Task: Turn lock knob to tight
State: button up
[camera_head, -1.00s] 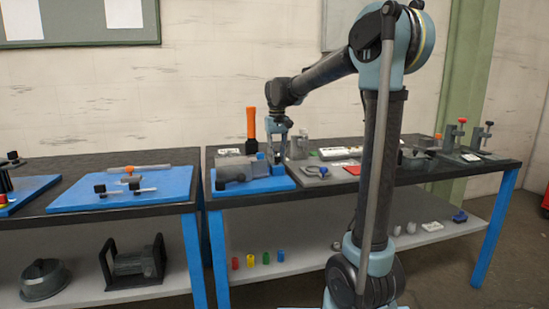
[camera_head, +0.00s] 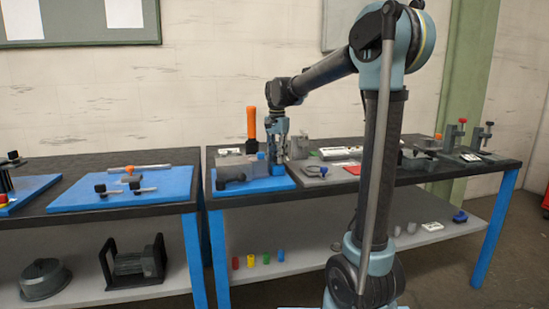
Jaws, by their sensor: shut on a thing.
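My gripper (camera_head: 277,168) points down at the right part of a grey fixture (camera_head: 233,159) on a blue mat (camera_head: 252,188). Its fingers are close together and shut on a small part that they largely hide. By its place this is the lock knob, but its shape and angle are too small to tell. A dark grey rounded part (camera_head: 231,175) shows at the front left of the fixture. A small blue part (camera_head: 261,155) is just left of the fingers.
An orange upright handle (camera_head: 251,122) stands close behind and left of my gripper. A grey clamp-like piece (camera_head: 315,171) and a red piece (camera_head: 353,170) lie to the right. Another blue mat (camera_head: 85,200) with tools is on the left bench.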

jog(key=m, duration=0.4)
jog(key=shift+d+m, duration=0.2)
jog(key=shift+m, duration=0.1)
dwell(0.5)
jog(key=o, duration=1.1)
jog(key=shift+c, duration=0.2)
jog(key=shift+r, duration=0.3)
notch_tip(320, 180, up, 11)
jog(key=shift+r, duration=0.15)
